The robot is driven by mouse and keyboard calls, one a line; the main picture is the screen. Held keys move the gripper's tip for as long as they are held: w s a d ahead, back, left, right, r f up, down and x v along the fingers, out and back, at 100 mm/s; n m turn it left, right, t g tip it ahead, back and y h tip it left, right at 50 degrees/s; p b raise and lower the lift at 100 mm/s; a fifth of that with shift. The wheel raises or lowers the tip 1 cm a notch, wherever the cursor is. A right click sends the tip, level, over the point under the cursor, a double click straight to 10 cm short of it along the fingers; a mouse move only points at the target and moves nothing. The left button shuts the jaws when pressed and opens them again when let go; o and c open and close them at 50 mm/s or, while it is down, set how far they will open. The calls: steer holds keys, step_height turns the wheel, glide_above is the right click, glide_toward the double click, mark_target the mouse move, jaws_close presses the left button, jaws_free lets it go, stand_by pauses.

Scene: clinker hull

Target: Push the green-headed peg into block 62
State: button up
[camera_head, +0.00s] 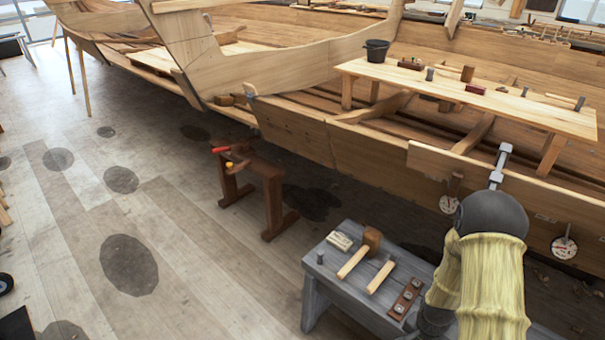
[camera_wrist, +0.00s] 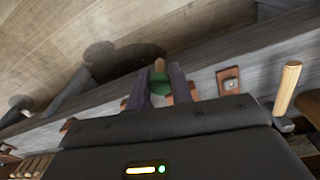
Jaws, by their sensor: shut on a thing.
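My gripper (camera_wrist: 160,86) shows in the wrist view with its two dark fingers shut on the green-headed peg (camera_wrist: 159,84). The green head lies between the fingertips, with a short tan piece above it. Reddish-brown wood (camera_wrist: 194,92) shows just beyond the fingers, partly hidden by them. I cannot tell whether the peg touches it. No number 62 is readable, so I cannot pick out block 62. In the head view my arm hides the gripper and the peg.
A grey bench (camera_head: 340,287) holds a wooden mallet (camera_head: 372,238), a pale stick (camera_head: 381,277), and a reddish-brown strip with metal fittings (camera_head: 407,298). A sawhorse (camera_head: 272,197) stands left of it. The hull (camera_head: 365,160) rises behind. The plank floor at left is open.

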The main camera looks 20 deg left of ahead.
steer(key=p, duration=0.1)
steer(key=r+n+p, duration=0.1)
steer(key=r+p, duration=0.1)
steer(key=shift+w+d+n, duration=0.25)
steer(key=shift+d+n, duration=0.05)
steer(key=shift+d, duration=0.05)
steer(key=n+p, duration=0.1)
steer(key=p, duration=0.2)
steer(key=r+n+p, duration=0.1)
steer(key=n+p, duration=0.1)
steer(key=p, duration=0.2)
steer(key=d+n+p, duration=0.1)
steer(key=p, duration=0.3)
steer(key=shift+s+d+r+n, duration=0.15)
steer(key=shift+r+n, duration=0.1)
steer(key=shift+n, duration=0.15)
